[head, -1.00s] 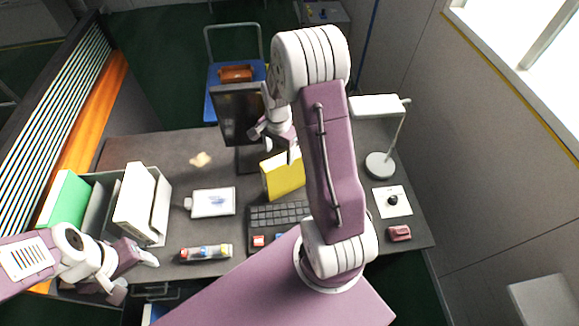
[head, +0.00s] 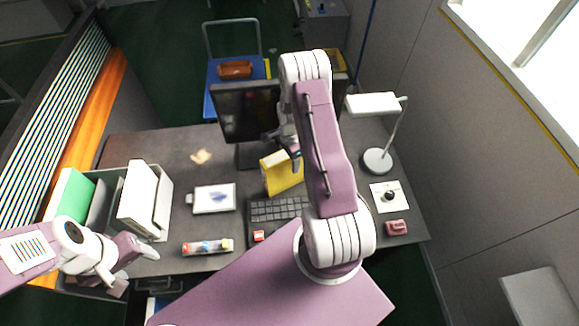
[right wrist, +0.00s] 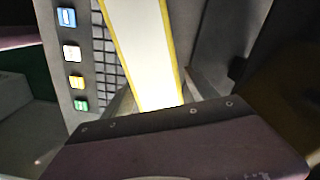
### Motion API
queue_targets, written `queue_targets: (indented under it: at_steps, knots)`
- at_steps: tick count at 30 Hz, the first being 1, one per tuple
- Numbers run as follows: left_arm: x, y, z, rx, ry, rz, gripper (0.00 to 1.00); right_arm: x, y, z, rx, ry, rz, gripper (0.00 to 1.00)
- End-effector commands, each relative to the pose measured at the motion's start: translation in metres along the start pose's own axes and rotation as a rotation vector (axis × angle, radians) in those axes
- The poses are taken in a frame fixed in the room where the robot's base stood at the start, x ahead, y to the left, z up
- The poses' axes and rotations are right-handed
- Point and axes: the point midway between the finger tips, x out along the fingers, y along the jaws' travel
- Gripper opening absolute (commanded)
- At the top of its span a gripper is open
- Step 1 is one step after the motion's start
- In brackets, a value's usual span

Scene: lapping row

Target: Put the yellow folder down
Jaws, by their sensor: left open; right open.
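The yellow folder (head: 281,177) stands on the desk behind the keyboard, in front of the monitor stand. In the right wrist view the folder (right wrist: 147,55) shows as a long pale face with yellow edges, reaching down between my fingers. My right gripper (head: 294,158) is open at the folder's upper right edge; its open fingers also show in the right wrist view (right wrist: 160,98), either side of the folder's near end. I cannot tell whether they touch it. My left gripper (head: 143,257) is open and empty at the desk's front left, away from the folder.
A dark monitor (head: 246,110) stands behind the folder and a keyboard (head: 275,209) lies in front. A grey bin (head: 163,203) with binders is at the left, a lamp (head: 376,160) at the right. The desk (head: 165,150) is mostly clear at the back left.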

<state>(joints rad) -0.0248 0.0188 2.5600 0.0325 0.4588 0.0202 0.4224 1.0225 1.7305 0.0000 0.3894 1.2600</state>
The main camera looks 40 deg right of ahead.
Motion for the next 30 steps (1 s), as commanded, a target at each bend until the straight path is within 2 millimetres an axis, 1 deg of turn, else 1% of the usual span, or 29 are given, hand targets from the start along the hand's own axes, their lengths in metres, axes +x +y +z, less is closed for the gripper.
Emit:
queue_targets:
  at_steps: [3,9,11,12,14,15,16,17,26,30]
  knots:
    - [-0.0025,0.0000,-0.0002,0.000,0.000,0.000,0.64,0.0095,0.0001,0.0002,-0.001,0.000,0.000,0.67]
    - [-0.0016,0.0000,-0.0001,0.000,0.000,0.000,0.64,0.0107,-0.0002,0.0002,-0.001,0.000,-0.001,0.67]
    - [-0.0016,0.0000,-0.0001,0.000,0.000,0.000,0.64,0.0106,-0.0001,0.0002,-0.001,0.000,-0.001,0.51]
    - [-0.0016,0.0000,-0.0001,0.000,0.000,0.000,0.64,0.0105,-0.0001,0.0002,-0.001,0.000,-0.001,0.39]
    - [-0.0016,0.0000,-0.0001,0.000,0.000,0.000,0.64,0.0105,-0.0001,0.0002,-0.001,0.000,-0.001,0.23]
    - [-0.0016,0.0000,-0.0001,0.000,0.000,0.000,0.64,0.0104,-0.0001,0.0002,-0.001,0.000,-0.001,0.12]
    - [-0.0016,0.0000,-0.0001,0.000,0.000,0.000,0.64,0.0104,-0.0002,0.0002,-0.001,0.000,-0.001,0.03]
    - [-0.0016,0.0000,-0.0001,0.000,0.000,0.000,0.64,0.0103,-0.0002,0.0002,-0.001,0.000,-0.001,0.00]
    - [-0.0016,0.0000,-0.0001,0.000,0.000,0.000,0.64,0.0096,-0.0007,0.0001,-0.001,0.001,-0.002,0.00]
    - [0.0012,0.0000,0.0002,0.000,0.000,0.000,0.64,0.0039,-0.0012,-0.0001,-0.001,0.001,-0.003,0.00]
